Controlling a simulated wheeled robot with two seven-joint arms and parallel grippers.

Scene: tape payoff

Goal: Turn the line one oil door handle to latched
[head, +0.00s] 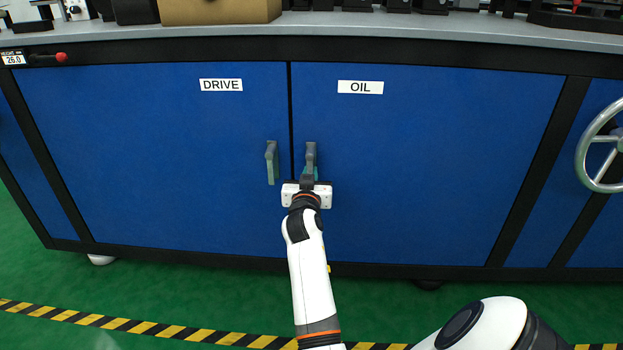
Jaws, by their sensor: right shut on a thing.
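The blue oil door (440,165) has a white OIL label (360,87) near its top and is closed flush in the cabinet front. Its grey handle (311,150) stands near the door's left edge, pointing about vertically, with its lower part hidden by my gripper. My right gripper (308,181) is at the handle and shut on it. The blue drive door (150,150) to the left carries a DRIVE label (221,85) and its own vertical handle (271,162), close to my gripper but apart. My left gripper is not in view.
A silver handwheel (600,147) sticks out at the right edge. A red-tipped knob (60,57) and a small display (13,59) sit at upper left. A grey worktop (400,25) with a cardboard box (220,11) runs above. Striped floor tape (130,325) crosses the green floor.

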